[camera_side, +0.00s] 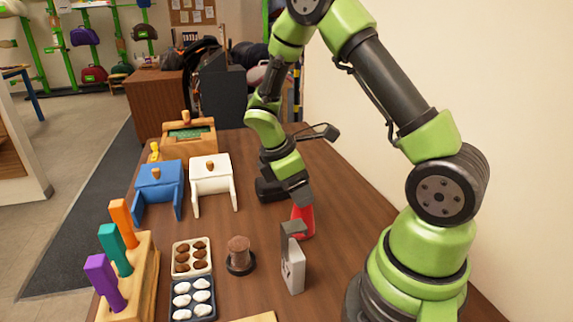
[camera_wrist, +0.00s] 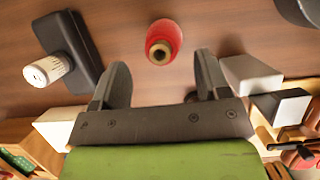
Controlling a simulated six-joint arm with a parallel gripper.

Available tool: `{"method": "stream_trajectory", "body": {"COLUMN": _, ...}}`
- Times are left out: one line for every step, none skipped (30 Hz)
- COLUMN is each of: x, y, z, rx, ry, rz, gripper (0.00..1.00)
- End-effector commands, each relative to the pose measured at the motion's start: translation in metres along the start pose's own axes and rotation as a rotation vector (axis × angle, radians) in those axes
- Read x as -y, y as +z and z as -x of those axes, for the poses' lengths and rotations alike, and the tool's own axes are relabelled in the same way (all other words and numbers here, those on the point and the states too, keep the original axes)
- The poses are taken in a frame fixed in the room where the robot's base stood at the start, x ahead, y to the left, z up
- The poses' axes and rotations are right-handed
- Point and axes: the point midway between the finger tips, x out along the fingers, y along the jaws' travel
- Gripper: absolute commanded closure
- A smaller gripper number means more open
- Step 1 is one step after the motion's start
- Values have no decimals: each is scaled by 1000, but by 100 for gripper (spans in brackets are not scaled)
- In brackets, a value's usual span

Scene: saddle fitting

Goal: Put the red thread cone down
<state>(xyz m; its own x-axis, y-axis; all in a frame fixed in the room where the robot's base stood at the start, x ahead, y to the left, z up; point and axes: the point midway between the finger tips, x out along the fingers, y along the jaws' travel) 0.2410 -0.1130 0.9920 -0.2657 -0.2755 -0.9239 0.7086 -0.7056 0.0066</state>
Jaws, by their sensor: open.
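The red thread cone (camera_side: 306,220) stands on the brown table just below my gripper (camera_side: 298,194) in the side view, partly hidden behind a grey-and-white block. In the wrist view the red cone (camera_wrist: 164,36) is seen from above, with its tan top facing the camera. My gripper (camera_wrist: 162,68) is open, its two dark fingers apart and nothing held between them. In that view the cone lies just past the fingertips, roughly centred between them, with no finger visibly touching it.
The grey-and-white block (camera_side: 293,268) stands close in front of the cone. A brown spool on a black base (camera_side: 239,257) and two trays of small pieces (camera_side: 192,259) are to its left. A black block with a white cylinder (camera_wrist: 48,70) lies left in the wrist view.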

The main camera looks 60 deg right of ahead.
Motion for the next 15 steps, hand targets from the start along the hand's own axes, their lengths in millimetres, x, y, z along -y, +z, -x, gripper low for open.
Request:
{"method": "stream_trajectory", "body": {"x": -1, "y": -1, "z": 14, "rx": -5, "ry": 9, "rz": -2, "gripper": 31}}
{"method": "stream_trajectory", "body": {"x": -1, "y": -1, "z": 21, "rx": -6, "ry": 8, "rz": -1, "gripper": 31}}
{"method": "stream_trajectory", "body": {"x": -1, "y": -1, "z": 30, "rx": -6, "ry": 6, "rz": -1, "gripper": 31}}
{"method": "stream_trajectory", "body": {"x": -1, "y": -1, "z": 36, "rx": -5, "ry": 7, "rz": -1, "gripper": 31}}
{"method": "stream_trajectory", "body": {"x": -1, "y": -1, "z": 42, "rx": -5, "ry": 6, "rz": -1, "gripper": 31}}
{"method": "stream_trajectory", "body": {"x": 0, "y": -1, "z": 50, "rx": -5, "ry": 5, "rz": -1, "gripper": 31}}
{"method": "stream_trajectory", "body": {"x": 0, "y": -1, "z": 55, "rx": -6, "ry": 4, "rz": 0, "gripper": 31}}
{"method": "stream_trajectory", "body": {"x": 0, "y": -1, "z": 59, "rx": -4, "ry": 4, "rz": 0, "gripper": 31}}
{"method": "stream_trajectory", "body": {"x": -1, "y": -1, "z": 65, "rx": -3, "ry": 4, "rz": 0, "gripper": 31}}
{"method": "stream_trajectory", "body": {"x": -1, "y": 0, "z": 68, "rx": -3, "ry": 3, "rz": 0, "gripper": 31}}
{"method": "stream_trajectory", "body": {"x": 0, "y": 0, "z": 71, "rx": -2, "ry": 2, "rz": 0, "gripper": 31}}
{"method": "stream_trajectory", "body": {"x": 0, "y": 0, "z": 75, "rx": -3, "ry": 2, "rz": 1, "gripper": 31}}
{"method": "stream_trajectory", "body": {"x": 0, "y": 0, "z": 77, "rx": -4, "ry": 1, "rz": -2, "gripper": 31}}
{"method": "stream_trajectory", "body": {"x": 1, "y": 0, "z": 80, "rx": -8, "ry": 3, "rz": -8, "gripper": 31}}
{"method": "stream_trajectory", "body": {"x": 3, "y": 1, "z": 85, "rx": -20, "ry": 8, "rz": -22, "gripper": 31}}
